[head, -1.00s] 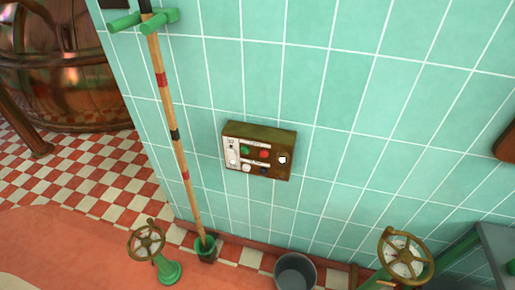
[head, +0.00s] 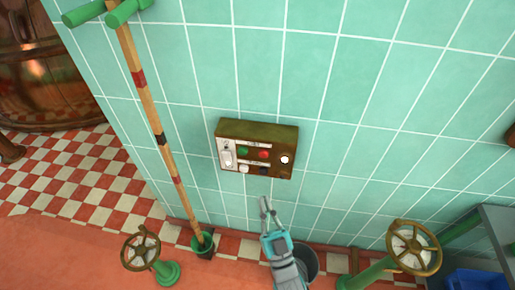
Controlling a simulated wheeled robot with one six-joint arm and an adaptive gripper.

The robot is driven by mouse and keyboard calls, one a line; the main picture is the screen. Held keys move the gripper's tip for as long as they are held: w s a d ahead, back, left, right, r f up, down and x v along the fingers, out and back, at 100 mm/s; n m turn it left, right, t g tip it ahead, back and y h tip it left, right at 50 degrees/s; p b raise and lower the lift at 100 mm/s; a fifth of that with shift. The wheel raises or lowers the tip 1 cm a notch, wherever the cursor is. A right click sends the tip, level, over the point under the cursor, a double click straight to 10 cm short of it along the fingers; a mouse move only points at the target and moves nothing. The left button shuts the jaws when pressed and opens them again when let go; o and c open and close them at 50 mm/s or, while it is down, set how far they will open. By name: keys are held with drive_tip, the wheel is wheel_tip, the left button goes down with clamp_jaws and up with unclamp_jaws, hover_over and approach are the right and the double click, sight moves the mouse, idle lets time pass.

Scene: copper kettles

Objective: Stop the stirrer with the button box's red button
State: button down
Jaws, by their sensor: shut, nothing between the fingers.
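The button box (head: 256,148) is a brown box on the green tiled wall, in the middle of the head view. Its red button (head: 264,154) sits right of a green button (head: 243,151). A white round part (head: 285,160) is at the right, a white and a dark button are below, and a pale switch (head: 227,155) is at the left. My gripper (head: 266,201) is below the box in the picture, apart from it, shut and empty, with its fingers pointing up. The stirrer cannot be made out.
A striped pole (head: 160,140) leans on the wall at left in a green holder. Handwheels stand at lower left (head: 141,248) and lower right (head: 413,247). A grey bucket (head: 309,264) is partly behind my gripper. A copper kettle (head: 45,80) is at far left.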

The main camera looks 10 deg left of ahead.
sight(264, 154)
drive_tip(key=shift+w+a+r+y, duration=0.15)
drive_tip(key=shift+w+a+r, duration=0.15)
drive_tip(key=shift+w+a, duration=0.3)
drive_tip(key=shift+w+a+r+y, duration=0.15)
drive_tip(key=shift+w+a+r, duration=0.15)
drive_tip(key=shift+a, duration=0.35)
drive_tip(key=shift+w, duration=0.15)
drive_tip(key=w, duration=0.8)
drive_tip(key=shift+w+d, duration=0.2)
drive_tip(key=shift+w, duration=0.1)
drive_tip(key=shift+w, duration=0.1)
idle(0.5)
drive_tip(key=shift+w, duration=0.3)
drive_tip(key=shift+w, duration=0.45)
idle(0.7)
drive_tip(key=shift+s, duration=0.9)
